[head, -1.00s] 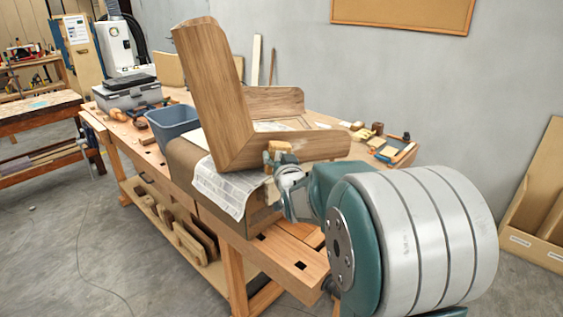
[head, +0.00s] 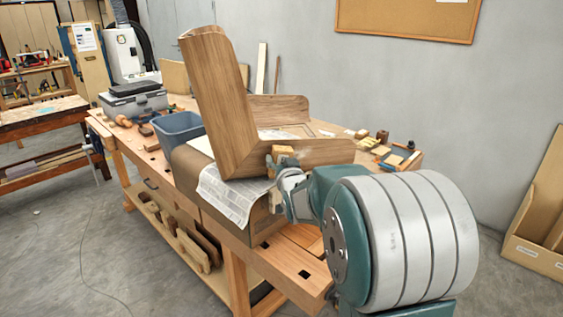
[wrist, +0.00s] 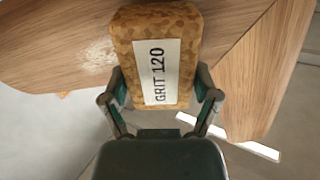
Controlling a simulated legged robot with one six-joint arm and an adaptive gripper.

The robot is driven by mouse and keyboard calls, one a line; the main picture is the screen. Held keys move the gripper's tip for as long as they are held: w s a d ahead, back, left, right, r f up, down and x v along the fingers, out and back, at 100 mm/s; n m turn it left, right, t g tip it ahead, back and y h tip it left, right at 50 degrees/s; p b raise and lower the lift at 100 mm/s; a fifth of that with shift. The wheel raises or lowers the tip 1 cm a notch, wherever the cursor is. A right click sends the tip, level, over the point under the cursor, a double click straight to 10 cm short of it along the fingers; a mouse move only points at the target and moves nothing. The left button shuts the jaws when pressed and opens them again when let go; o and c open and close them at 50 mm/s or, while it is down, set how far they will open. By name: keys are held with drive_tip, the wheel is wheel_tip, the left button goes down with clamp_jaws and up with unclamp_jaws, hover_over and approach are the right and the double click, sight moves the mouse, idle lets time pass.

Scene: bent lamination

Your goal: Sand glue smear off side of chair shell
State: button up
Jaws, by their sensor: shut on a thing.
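The chair shell (head: 226,110) is bent wood laminate, standing on the bench with one tall panel and a low side. Its wood grain fills the top of the wrist view (wrist: 250,75). My gripper (wrist: 161,92) is shut on a cork sanding block (wrist: 185,25) labelled "GRIT 120". In the head view the block (head: 283,150) is at the outer face of the low side. Its far face is against or very near the wood; exact contact is hidden. A pale, whitish patch, seemingly the glue smear (wrist: 95,50), shows left of the block in the wrist view.
Printed paper (head: 228,200) lies under the shell, over a brown support (head: 188,165) on the wooden bench (head: 290,278). A blue-grey bin (head: 178,130) stands left of the shell. Small blocks and a tray (head: 398,158) lie to the right. Floor at front left is mostly clear.

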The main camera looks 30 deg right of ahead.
sight(315, 149)
drive_tip(key=shift+x, duration=0.9)
drive_tip(key=shift+s+d, duration=0.4)
drive_tip(key=shift+d, duration=1.35)
drive_tip(key=shift+s+d, duration=0.45)
drive_tip(key=shift+d, duration=1.25)
drive_tip(key=shift+s+d, duration=0.4)
drive_tip(key=shift+d, duration=1.35)
drive_tip(key=shift+w, duration=0.1)
drive_tip(key=shift+w+a, duration=0.4)
drive_tip(key=shift+a, duration=1.35)
drive_tip(key=shift+w+a, duration=0.4)
drive_tip(key=shift+a, duration=1.35)
drive_tip(key=shift+w+a, duration=0.4)
drive_tip(key=shift+a, duration=1.35)
drive_tip(key=v, duration=0.6)
